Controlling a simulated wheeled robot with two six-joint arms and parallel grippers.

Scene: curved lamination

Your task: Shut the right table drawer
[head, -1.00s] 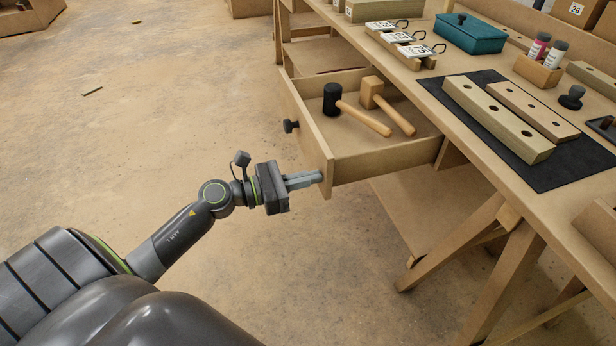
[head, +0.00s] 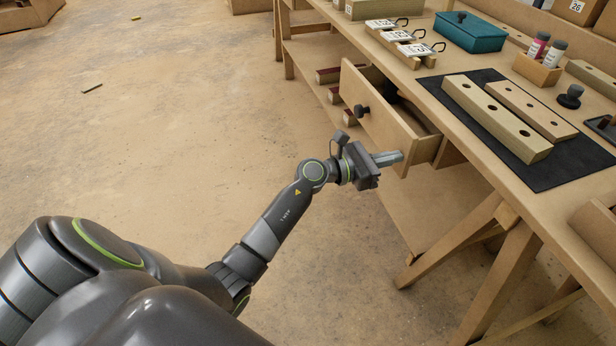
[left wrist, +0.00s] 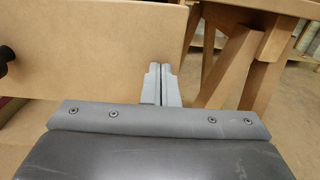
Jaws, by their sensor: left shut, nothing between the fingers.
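The wooden right table drawer (head: 378,112) stands partly open under the workbench, its front panel sticking out a short way. Its dark round knob (head: 361,111) is on the left part of the front. Most of the drawer's inside is hidden under the tabletop. My left gripper (head: 388,158) is shut and empty, with its fingertips at the right end of the drawer front. In the left wrist view the closed fingertips (left wrist: 160,84) lie against or just before the panel (left wrist: 105,45) near its right edge; I cannot tell if they touch. The right gripper does not show.
The workbench top (head: 400,72) holds a teal box (head: 470,33), a dark mat (head: 560,172) with drilled wooden blocks, and bottles in a wooden holder (head: 538,70). Slanted trestle legs (head: 455,240) stand right of my gripper. The floor (head: 180,120) to the left is mostly clear.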

